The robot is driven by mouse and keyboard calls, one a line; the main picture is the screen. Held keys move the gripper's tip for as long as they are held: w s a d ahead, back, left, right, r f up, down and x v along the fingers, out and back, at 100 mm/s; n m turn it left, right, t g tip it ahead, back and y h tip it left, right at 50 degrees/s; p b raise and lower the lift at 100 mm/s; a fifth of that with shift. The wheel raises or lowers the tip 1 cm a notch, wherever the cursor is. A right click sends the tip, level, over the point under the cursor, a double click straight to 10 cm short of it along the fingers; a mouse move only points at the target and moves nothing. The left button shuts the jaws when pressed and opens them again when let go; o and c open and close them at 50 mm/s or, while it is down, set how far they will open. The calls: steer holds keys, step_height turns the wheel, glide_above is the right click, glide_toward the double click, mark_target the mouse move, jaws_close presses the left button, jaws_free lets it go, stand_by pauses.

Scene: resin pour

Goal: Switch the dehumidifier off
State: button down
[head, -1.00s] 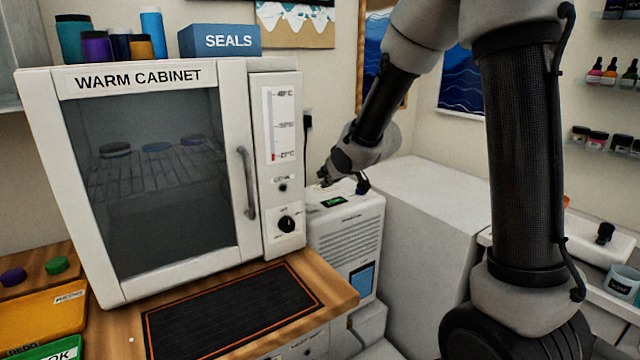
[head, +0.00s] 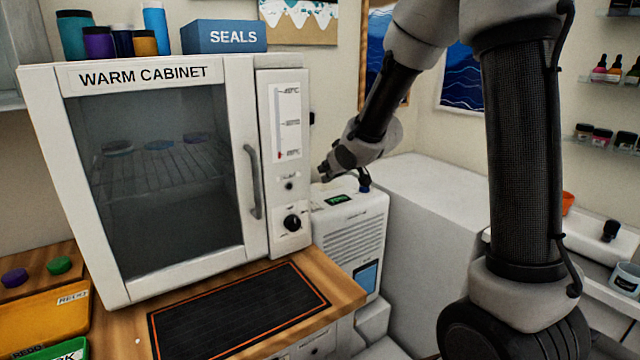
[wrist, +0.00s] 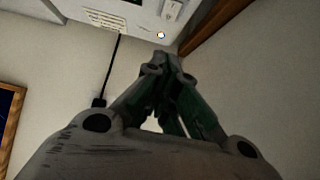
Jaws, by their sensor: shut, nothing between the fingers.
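The dehumidifier (head: 352,240) is a white unit with side louvres and a small lit green display (head: 338,199) on top. It stands on the far side of the warm cabinet, partly hidden by it. My gripper (head: 322,175) is just above the dehumidifier's back left top edge, beside the cabinet; I cannot tell whether it touches. In the wrist view my gripper (wrist: 168,68) is shut and empty. Beyond its tips is a white panel (wrist: 146,16) with a label, a pale rocker switch (wrist: 172,10) and a small bright light (wrist: 160,35). The switch's position is unclear.
The warm cabinet (head: 254,75) stands close on the left, with a handle (head: 252,182) and a black knob (head: 292,223). A large white block (head: 430,205) stands right of the dehumidifier. A dark cord (wrist: 112,70) hangs along the wall.

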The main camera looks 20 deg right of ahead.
glide_above(315, 207)
steer(key=f, duration=0.5)
steer(key=shift+w+f, duration=0.2)
steer(key=shift+w, duration=0.1)
steer(key=f, duration=0.3)
steer(key=shift+w+a+f, duration=0.1)
steer(key=shift+w+f, duration=0.1)
steer(key=shift+w, duration=0.2)
steer(key=shift+f, duration=0.45)
steer(key=shift+w+a+f, duration=0.1)
steer(key=shift+w+f, duration=0.05)
steer(key=shift+f, duration=0.15)
steer(key=shift+s+d, duration=0.3)
steer(key=shift+s, duration=0.5)
